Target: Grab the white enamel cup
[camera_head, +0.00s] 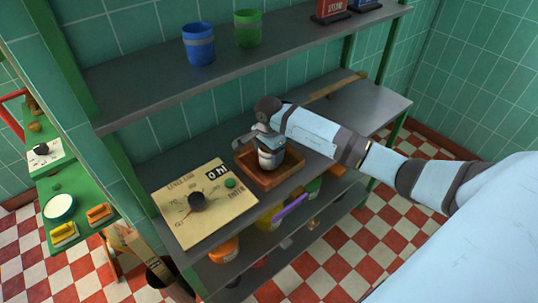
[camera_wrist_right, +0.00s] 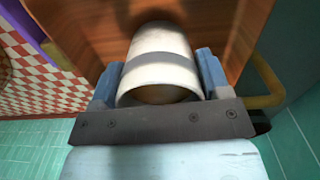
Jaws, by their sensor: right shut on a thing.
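The white enamel cup (camera_head: 270,156) has a grey band and stands in or just above a brown wooden tray (camera_head: 289,181) on the shelf. In the right wrist view the cup (camera_wrist_right: 163,55) lies between the two blue fingers of my right gripper (camera_wrist_right: 160,86), its open rim facing the palm. My right gripper (camera_head: 262,143) is shut on the cup. Whether the cup touches the tray floor cannot be told. The gripper hides part of the cup in the head view. My left gripper is not in view.
A panel with a dial and display (camera_head: 205,203) stands left of the tray. A blue cup (camera_head: 199,45) and a green cup (camera_head: 248,29) stand on the upper shelf (camera_head: 140,85). Coloured items, including a purple one (camera_head: 290,211), lie below. The shelf right of the tray (camera_head: 365,107) looks mostly clear.

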